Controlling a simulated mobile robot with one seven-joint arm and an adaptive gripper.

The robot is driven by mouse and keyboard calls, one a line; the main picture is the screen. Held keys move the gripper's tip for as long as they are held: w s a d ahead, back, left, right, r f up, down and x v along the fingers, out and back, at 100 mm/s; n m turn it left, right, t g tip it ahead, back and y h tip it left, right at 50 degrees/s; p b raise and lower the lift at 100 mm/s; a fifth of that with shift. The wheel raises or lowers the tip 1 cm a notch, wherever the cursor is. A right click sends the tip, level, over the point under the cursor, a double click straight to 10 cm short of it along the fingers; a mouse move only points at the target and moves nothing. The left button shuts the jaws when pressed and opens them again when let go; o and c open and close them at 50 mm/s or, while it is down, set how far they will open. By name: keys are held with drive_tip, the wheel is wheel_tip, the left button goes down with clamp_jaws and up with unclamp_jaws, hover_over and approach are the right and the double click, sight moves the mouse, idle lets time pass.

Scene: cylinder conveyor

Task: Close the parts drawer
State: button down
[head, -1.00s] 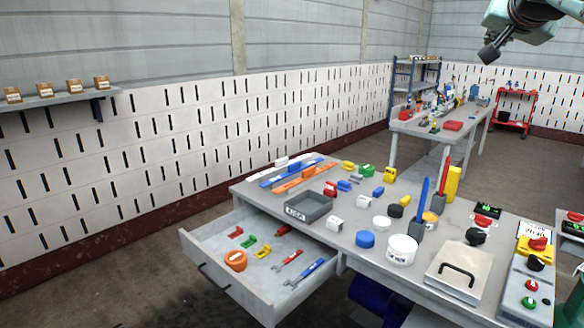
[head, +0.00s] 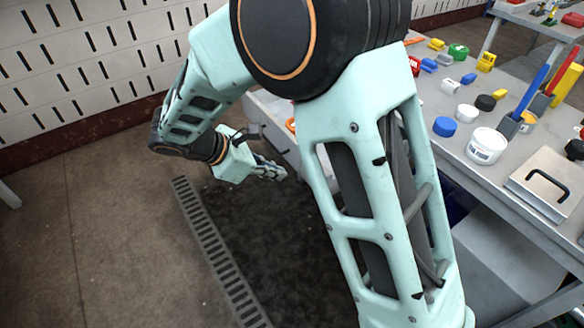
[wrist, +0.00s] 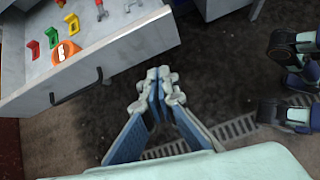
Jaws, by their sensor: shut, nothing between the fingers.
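The parts drawer (wrist: 118,52) stands open at the upper left of the wrist view. Its dark bar handle (wrist: 77,86) runs along the front panel. Inside lie an orange round part (wrist: 66,50) and small red, green and yellow parts. In the head view the drawer (head: 268,112) shows only in part, mostly hidden behind my arm. My gripper (wrist: 157,78) is shut and empty, with its fingertips together, to the right of the drawer front and apart from it in the picture. It also shows in the head view (head: 280,172), low in front of the drawer.
The grey workbench (head: 470,95) carries a white tub (head: 486,147), a blue cap (head: 444,127), a box with a black handle (head: 545,185) and other small parts. A floor grate (head: 215,250) lies in front. The floor at the left is clear.

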drive_tip(key=s+a+f+n, duration=0.1)
drive_tip(key=f+n, duration=0.1)
drive_tip(key=b, duration=0.2)
approach(307, 180)
drive_tip(key=s+d+f, duration=0.2)
drive_tip(key=s, duration=0.2)
drive_tip(key=shift+t, duration=0.4)
drive_tip(key=shift+w+d+b, duration=0.45)
drive_tip(key=shift+w+d, duration=1)
drive_tip(key=shift+d, duration=0.2)
